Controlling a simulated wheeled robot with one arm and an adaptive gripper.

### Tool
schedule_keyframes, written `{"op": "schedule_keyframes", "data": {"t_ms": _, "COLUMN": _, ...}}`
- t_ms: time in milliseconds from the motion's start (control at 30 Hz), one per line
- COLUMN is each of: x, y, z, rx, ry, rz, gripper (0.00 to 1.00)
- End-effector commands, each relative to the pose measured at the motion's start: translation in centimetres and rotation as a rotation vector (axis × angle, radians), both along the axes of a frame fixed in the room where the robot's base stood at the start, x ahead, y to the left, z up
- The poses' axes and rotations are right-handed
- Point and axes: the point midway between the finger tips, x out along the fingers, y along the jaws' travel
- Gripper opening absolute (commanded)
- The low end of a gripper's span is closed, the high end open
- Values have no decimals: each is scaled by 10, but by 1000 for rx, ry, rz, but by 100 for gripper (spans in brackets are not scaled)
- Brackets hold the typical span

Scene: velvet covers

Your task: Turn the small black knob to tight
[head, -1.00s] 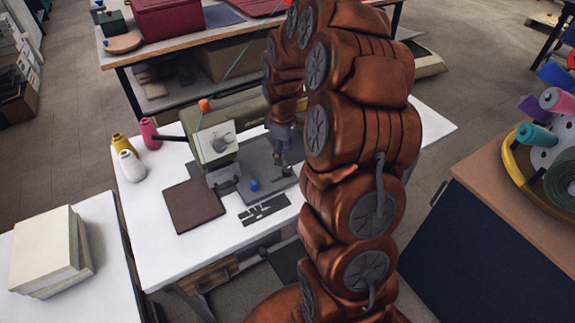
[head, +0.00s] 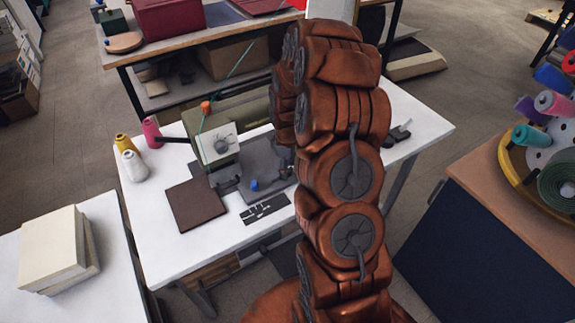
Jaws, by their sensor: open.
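A sewing machine with a pale end face (head: 212,147) and a green body stands on the white table. A small dark round knob (head: 222,143) sits on that end face; its setting is too small to read. My gripper (head: 286,166) is open, to the right of the knob and apart from it, above the grey plate of the machine. My copper arm hides much of the gripper. Nothing shows in its jaws.
Thread cones, pink (head: 151,131), yellow (head: 125,143) and white (head: 133,165), stand left. The table's front left is clear.

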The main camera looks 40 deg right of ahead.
Motion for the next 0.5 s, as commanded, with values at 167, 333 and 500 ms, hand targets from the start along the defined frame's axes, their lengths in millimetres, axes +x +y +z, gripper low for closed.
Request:
{"op": "schedule_keyframes", "data": {"t_ms": 167, "x": 0, "y": 0, "z": -6, "rx": 0, "ry": 0, "rz": 0, "gripper": 62}}
{"op": "schedule_keyframes", "data": {"t_ms": 333, "x": 0, "y": 0, "z": -7, "rx": -1, "ry": -1, "rz": 0, "gripper": 62}}
{"op": "schedule_keyframes", "data": {"t_ms": 500, "x": 0, "y": 0, "z": -7, "rx": -1, "ry": -1, "rz": 0, "gripper": 50}}
